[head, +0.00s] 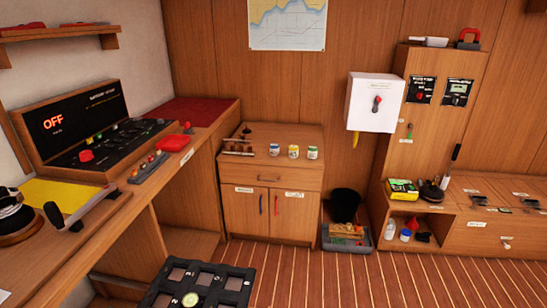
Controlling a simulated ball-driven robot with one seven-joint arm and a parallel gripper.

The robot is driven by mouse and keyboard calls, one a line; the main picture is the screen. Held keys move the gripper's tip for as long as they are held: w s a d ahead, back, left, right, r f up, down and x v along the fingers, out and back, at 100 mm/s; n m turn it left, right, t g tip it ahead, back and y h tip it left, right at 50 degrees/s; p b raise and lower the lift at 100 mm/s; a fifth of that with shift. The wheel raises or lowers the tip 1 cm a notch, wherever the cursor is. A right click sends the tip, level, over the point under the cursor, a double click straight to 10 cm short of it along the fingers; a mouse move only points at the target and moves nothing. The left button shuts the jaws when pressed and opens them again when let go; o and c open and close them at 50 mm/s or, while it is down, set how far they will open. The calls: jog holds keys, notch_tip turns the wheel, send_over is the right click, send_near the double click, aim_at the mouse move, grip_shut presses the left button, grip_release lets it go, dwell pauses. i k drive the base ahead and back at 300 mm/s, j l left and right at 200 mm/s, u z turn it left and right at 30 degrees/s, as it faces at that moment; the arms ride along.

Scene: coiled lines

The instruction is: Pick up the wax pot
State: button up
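Three small lidded jars stand in a row on top of the wooden cabinet by the back wall: a left jar (274,150) with a blue and white look, a middle jar (293,151) with a yellowish label, and a right jar (312,153) with a green band. Their labels are too small to read, so I cannot tell which, if any, is the wax pot. All three are upright and apart from each other. My gripper is not in view.
A wooden rack (240,146) stands left of the jars. The cabinet's front top (270,170) is bare. A grey crate (347,243) and black bin (346,204) stand right of the cabinet. The console desk (120,205) runs along the left. Striped floor (370,280) before the cabinet is clear.

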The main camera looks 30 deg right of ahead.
aim_at(275, 147)
jog(key=i+l, duration=0.65)
jog(key=i, duration=0.25)
